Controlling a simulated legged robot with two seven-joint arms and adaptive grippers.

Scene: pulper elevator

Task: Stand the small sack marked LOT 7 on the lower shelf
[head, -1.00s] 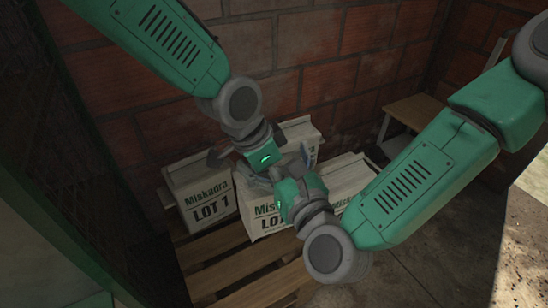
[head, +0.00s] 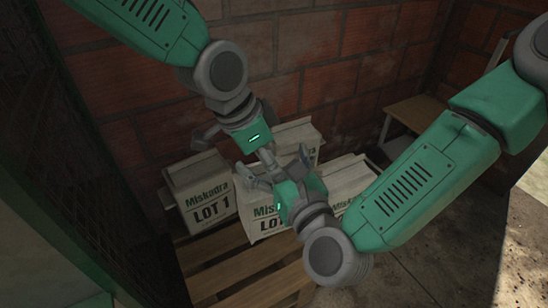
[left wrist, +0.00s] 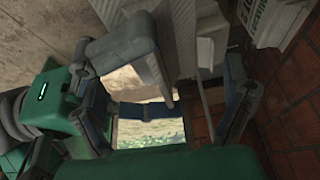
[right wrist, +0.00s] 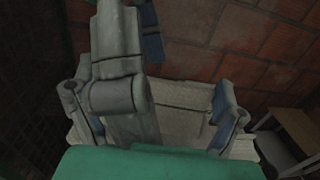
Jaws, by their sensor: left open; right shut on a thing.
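Several pale Miskadra sacks stand on a wooden pallet. The left one (head: 203,192) reads LOT 1. The front middle sack (head: 258,222) shows "LO", its number hidden by my right gripper. No LOT 7 mark is readable. My right gripper (head: 272,178) is at the top of the middle sacks, shut on a pale sack (right wrist: 185,100) between its fingers in the right wrist view; which lot it is cannot be told. My left gripper (head: 235,150) is open just above, close to the right one. The left wrist view also shows my right gripper (left wrist: 90,90).
The pallet (head: 235,270) has bare slats in front. Another sack (head: 345,180) stands right of the middle one. A brick wall (head: 310,85) closes the back. A wooden stand (head: 415,112) is at the right, with mesh at the left and open concrete floor (head: 440,240) at lower right.

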